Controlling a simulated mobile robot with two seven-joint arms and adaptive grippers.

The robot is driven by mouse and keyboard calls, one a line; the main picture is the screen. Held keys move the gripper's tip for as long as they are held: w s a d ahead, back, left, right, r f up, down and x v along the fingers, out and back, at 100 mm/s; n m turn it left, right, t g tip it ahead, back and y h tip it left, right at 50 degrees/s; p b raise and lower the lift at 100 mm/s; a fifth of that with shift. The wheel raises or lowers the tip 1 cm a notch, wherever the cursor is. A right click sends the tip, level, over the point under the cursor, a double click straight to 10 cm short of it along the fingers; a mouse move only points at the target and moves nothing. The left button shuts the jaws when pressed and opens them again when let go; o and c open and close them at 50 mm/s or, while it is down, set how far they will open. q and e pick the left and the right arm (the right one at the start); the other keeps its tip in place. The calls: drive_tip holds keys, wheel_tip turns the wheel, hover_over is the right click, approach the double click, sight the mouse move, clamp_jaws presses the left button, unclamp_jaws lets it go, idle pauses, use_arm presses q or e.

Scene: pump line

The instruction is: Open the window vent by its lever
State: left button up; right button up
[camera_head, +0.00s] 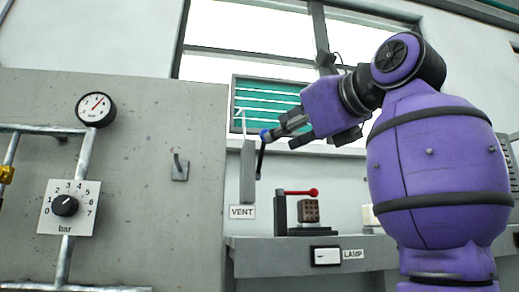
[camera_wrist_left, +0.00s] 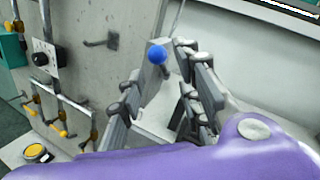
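The vent lever is a dark rod with a blue knob (camera_head: 264,134), beside a narrow grey housing (camera_head: 247,172) above a VENT label (camera_head: 242,212). The rod hangs below the knob. The window vent (camera_head: 270,104) has teal slats with light strips between them. My left gripper (camera_head: 284,133) is open, its fingertips close to the right of the knob. In the left wrist view the blue knob (camera_wrist_left: 157,54) appears between the two spread fingers (camera_wrist_left: 164,88), near their tips. I cannot tell whether a finger touches it. My right gripper is not in view.
A concrete panel (camera_head: 150,180) with a gauge (camera_head: 95,109), a dial (camera_head: 66,206) and pipes stands at left.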

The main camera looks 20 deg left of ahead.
sight(264, 142)
use_arm(q)
drive_tip(key=p+x, duration=0.1)
drive_tip(key=x, duration=0.5)
drive_tip(key=shift+w+a+r, duration=0.1)
drive_tip(key=shift+a+r, duration=0.05)
drive_tip(key=shift+a, duration=0.25)
drive_tip(key=shift+w+a, duration=0.15)
drive_tip(key=shift+w, duration=0.15)
drive_tip(key=shift+s, duration=0.1)
clamp_jaws()
